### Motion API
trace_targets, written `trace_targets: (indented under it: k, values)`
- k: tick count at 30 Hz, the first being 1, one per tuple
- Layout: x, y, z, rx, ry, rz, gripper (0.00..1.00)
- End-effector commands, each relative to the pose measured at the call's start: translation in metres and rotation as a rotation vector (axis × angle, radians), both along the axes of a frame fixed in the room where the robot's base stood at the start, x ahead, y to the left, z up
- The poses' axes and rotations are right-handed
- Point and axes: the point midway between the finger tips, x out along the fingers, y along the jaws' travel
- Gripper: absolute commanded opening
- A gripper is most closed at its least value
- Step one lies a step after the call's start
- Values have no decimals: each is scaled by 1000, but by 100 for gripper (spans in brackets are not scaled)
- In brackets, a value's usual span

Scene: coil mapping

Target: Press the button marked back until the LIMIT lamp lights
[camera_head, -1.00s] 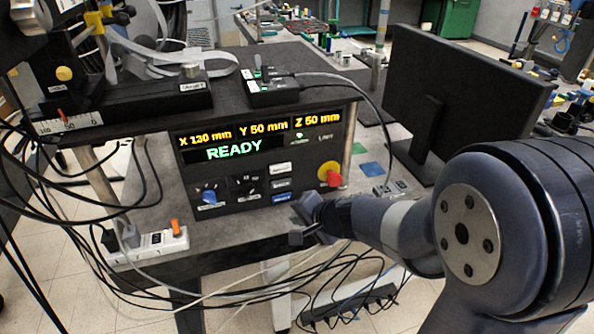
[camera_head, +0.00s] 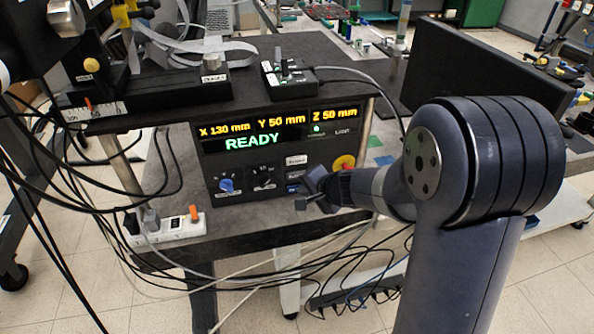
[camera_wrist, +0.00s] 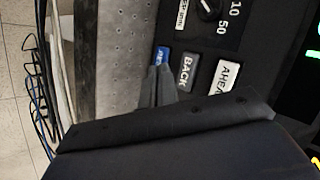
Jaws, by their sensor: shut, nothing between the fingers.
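The dark grey button marked BACK (camera_wrist: 187,72) sits between the white AHEAD button (camera_wrist: 224,75) and a blue button (camera_wrist: 163,55) in the wrist view. In the head view the AHEAD button (camera_head: 296,160) and BACK button (camera_head: 294,175) show in a column left of my gripper (camera_head: 306,194). My gripper (camera_wrist: 158,72) is shut and empty, its tips close to the blue button, beside BACK. I cannot tell whether they touch the panel. The LIMIT lamp label (camera_head: 342,132) is at the panel's upper right; I see no light there. A green lamp (camera_head: 317,128) glows left of it.
The panel's display (camera_head: 252,142) reads READY, with X 130 mm, Y 50 mm and Z 50 mm above. A red and yellow stop button (camera_head: 343,163) is just above my wrist. A blue knob (camera_head: 227,185) is at lower left. Cables hang below the bench.

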Motion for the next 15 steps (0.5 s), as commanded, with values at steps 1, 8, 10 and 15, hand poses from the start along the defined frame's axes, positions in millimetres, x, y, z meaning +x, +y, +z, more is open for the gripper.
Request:
trace_targets:
  k: [1,8,10,15]
  values:
    - [6,2,1,-1,0,1,0]
    - [22,6,0,0,0,0,0]
    - [24,7,0,1,0,-1,0]
    - [25,7,0,1,0,0,0]
